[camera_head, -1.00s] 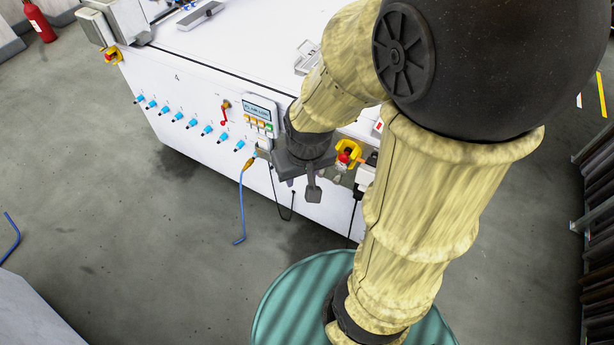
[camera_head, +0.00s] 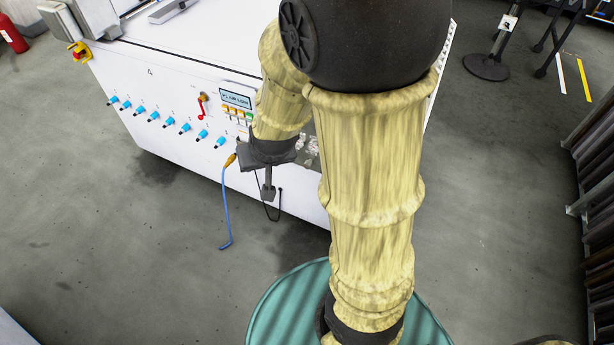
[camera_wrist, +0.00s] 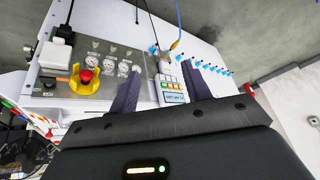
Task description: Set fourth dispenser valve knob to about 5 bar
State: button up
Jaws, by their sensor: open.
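A slanting row of several small blue valve knobs (camera_head: 154,117) runs along the white machine's front panel in the head view. The number marks above them are too small to read. The row also shows in the wrist view (camera_wrist: 207,64), small and beyond the right finger. My gripper (camera_head: 268,190) is to the right of the row and lower in the picture, apart from every knob. In the wrist view my gripper (camera_wrist: 163,67) has its two dark fingers wide apart with nothing between them. No pressure reading for a knob is legible.
A blue hose (camera_head: 225,210) hangs below. In the wrist view an emergency stop (camera_wrist: 86,77) and several gauges (camera_wrist: 123,66) are at left. Clear floor lies before the machine.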

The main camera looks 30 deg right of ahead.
aim_at(306, 167)
jog(key=w+d+f+m+t+h+b, duration=0.1)
jog(key=w+d+f+m+h+b, duration=0.1)
jog(key=f+b, duration=0.9)
jog(key=w+d+f+m+t+h+b, duration=0.2)
jog(key=w+f+h+b, duration=0.2)
jog(key=f+h+b, duration=0.3)
jog(key=w+d+f+m+t+h+b, duration=0.2)
jog(key=f+h+b, duration=0.3)
jog(key=f+b, duration=1.1)
jog(key=shift+w+d+f+b, duration=0.4)
jog(key=shift+d+b, duration=0.05)
jog(key=shift+b, duration=0.7)
jog(key=b+x, duration=0.2)
jog(key=x, duration=0.3)
jog(key=b+x, duration=0.2)
jog(key=x, duration=0.4)
jog(key=b+x, duration=0.2)
jog(key=x, duration=0.3)
jog(key=shift+w+d+r, duration=0.1)
jog(key=shift+w+r, duration=0.1)
jog(key=shift+r, duration=0.05)
jog(key=shift+w+d+r+b, duration=0.15)
jog(key=shift+w+d+b, duration=0.2)
jog(key=shift+d, duration=0.1)
